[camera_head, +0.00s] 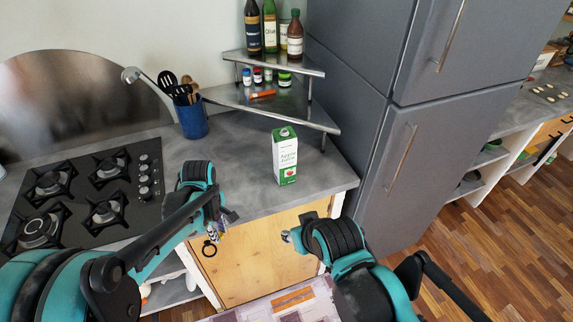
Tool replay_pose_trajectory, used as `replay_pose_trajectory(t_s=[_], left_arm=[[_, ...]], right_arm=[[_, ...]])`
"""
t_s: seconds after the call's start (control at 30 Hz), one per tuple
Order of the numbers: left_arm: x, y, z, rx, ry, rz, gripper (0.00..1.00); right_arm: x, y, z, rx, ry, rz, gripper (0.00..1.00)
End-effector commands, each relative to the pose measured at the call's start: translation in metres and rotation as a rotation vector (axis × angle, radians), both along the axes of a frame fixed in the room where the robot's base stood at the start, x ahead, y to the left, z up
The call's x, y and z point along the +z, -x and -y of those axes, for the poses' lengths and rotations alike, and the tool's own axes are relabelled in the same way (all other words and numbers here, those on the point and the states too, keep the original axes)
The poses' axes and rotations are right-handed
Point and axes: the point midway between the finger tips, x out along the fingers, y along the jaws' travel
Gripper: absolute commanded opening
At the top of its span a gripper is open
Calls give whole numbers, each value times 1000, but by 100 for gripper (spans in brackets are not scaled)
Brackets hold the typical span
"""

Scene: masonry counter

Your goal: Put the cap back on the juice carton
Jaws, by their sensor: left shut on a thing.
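The juice carton (286,162), white and green with a green top, stands upright on the grey counter near its front right part. A small spout shows on its top, too small to make out in detail. My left gripper (224,226) is in front of the counter edge, left of and nearer than the carton. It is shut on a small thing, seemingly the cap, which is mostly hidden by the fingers. My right gripper (288,237) is low in front of the wooden cabinet door, apart from the carton. Its fingers are too small and hidden to read.
A gas hob (88,195) lies at the left. A blue utensil holder (193,118) stands behind. A corner shelf (290,113) with bottles and spice jars is behind the carton. A grey fridge (385,170) is at the right. The counter around the carton is clear.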

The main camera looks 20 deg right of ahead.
Motion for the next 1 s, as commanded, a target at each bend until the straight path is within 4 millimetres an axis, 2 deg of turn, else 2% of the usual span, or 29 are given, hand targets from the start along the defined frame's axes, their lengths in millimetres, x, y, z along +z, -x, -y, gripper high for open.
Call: replay_pose_trajectory(t_s=[0.27,0.4,0.53,0.7,1.0], left_arm=[[-42,3,-72,-333,0,0,14],[-69,12,-119,-579,0,0,14],[-84,21,-148,-757,0,0,14],[-92,27,-165,-875,0,0,14],[-92,28,-167,-895,0,0,14]], right_arm=[[-27,0,0,0,0,0,40],[-43,0,0,0,0,0,40],[-53,0,0,0,0,0,40],[-57,0,0,0,0,0,40],[-56,0,0,0,0,0,40]])
